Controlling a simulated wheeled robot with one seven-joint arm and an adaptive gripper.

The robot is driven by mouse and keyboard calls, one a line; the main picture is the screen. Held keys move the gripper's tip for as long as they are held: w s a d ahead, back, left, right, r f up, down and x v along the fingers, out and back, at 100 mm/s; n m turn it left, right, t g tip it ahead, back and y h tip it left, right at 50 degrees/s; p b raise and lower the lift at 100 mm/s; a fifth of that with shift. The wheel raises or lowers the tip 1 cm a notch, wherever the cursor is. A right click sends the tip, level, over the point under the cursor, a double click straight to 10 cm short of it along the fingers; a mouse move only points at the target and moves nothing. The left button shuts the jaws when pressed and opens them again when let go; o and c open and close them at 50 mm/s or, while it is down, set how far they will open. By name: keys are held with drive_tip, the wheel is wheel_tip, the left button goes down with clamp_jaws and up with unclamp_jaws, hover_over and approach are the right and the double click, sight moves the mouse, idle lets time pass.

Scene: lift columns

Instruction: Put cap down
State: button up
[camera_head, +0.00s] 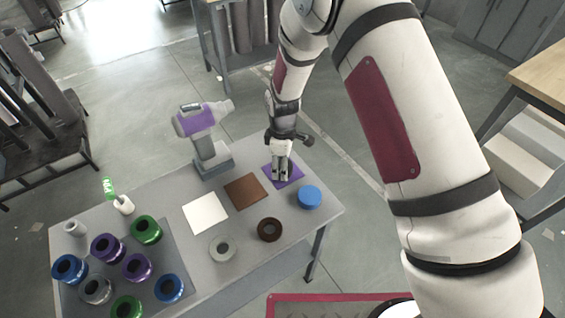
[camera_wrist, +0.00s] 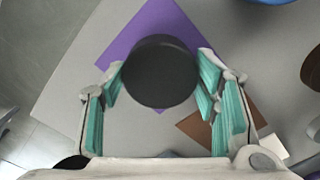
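My gripper (camera_head: 282,172) is pointing down over the purple square (camera_head: 293,182) near the table's far right end. In the wrist view, a dark round cap (camera_wrist: 160,72) sits between the two teal-padded fingers (camera_wrist: 161,78), which appear to touch its sides. The purple square (camera_wrist: 128,38) shows behind and around the cap. I cannot tell whether the cap touches the square or is held just above it.
A brown square (camera_head: 246,191) and a white square (camera_head: 206,212) lie to the left. A blue round piece (camera_head: 310,197), a dark brown ring (camera_head: 270,229) and a grey ring (camera_head: 222,248) are nearby. A purple-and-grey power tool (camera_head: 203,135) stands behind. Several coloured jars (camera_head: 137,266) fill the left end.

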drive_tip(key=shift+o, duration=1.3)
drive_tip(key=shift+r, duration=0.15)
drive_tip(key=s+d+r+m+t+b, duration=0.1)
drive_tip(key=d+r+m, duration=0.15)
drive_tip(key=r, duration=0.95)
drive_tip(key=s+d+r+m, duration=0.1)
drive_tip(key=d+r, duration=0.2)
drive_tip(key=r, duration=0.9)
drive_tip(key=s+d+r+m+t, duration=0.3)
drive_tip(key=s+d+r+m, duration=0.4)
drive_tip(key=s+d+r, duration=0.45)
drive_tip(key=s+d+r+m, duration=0.1)
drive_tip(key=s+m, duration=0.1)
drive_tip(key=s, duration=0.4)
drive_tip(key=s+d+r+m+t, duration=0.1)
drive_tip(key=s+d+r+m, duration=0.1)
drive_tip(key=s, duration=0.4)
drive_tip(key=shift+r+m, duration=0.15)
drive_tip(key=shift+m, duration=0.5)
